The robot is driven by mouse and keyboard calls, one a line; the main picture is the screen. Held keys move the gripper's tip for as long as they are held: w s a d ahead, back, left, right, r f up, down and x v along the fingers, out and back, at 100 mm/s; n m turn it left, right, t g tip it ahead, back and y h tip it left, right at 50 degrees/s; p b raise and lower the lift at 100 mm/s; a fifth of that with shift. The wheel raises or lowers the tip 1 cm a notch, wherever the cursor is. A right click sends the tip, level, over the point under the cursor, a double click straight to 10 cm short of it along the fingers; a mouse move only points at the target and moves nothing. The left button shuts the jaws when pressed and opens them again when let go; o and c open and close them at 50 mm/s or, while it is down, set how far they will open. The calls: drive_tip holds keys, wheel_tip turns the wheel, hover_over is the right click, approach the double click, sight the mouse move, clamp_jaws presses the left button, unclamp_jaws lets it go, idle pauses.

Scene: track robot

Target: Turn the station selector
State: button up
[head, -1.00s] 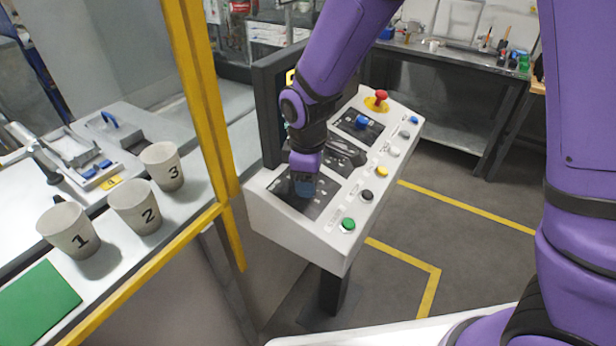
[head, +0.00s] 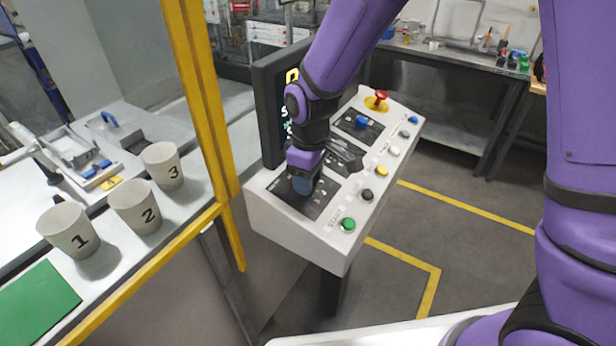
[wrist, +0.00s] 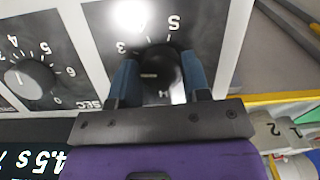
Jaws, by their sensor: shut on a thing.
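The station selector is a round black knob (wrist: 158,70) on a dark plate with white markings around it, in the wrist view. My gripper (wrist: 161,78) has a blue finger on each side of this knob and is shut on it. In the head view my gripper (head: 303,187) reaches down onto the near-left plate of the white control panel (head: 290,225). There the knob itself is hidden behind the fingers. Part of the marking ring is covered by the gripper in the wrist view.
A dark screen (head: 273,120) stands behind the panel. Coloured buttons, including a green one (head: 348,224), line the panel's right side; a red button (head: 377,98) is at its far end. A yellow post (head: 200,100) stands left.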

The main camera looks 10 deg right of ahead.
drive_tip(key=shift+m+g+y, duration=0.3)
drive_tip(key=shift+m+y, duration=0.2)
drive_tip(key=shift+m, duration=1.7)
drive_tip(key=o, duration=0.6)
drive_tip(key=shift+o, duration=0.2)
drive_tip(key=shift+r, duration=0.15)
wheel_tip(320, 180, up, 10)
drive_tip(key=d, duration=0.1)
drive_tip(key=shift+w+d+r, duration=0.2)
drive_tip(key=shift+w+r, duration=0.05)
drive_tip(key=shift+w, duration=0.15)
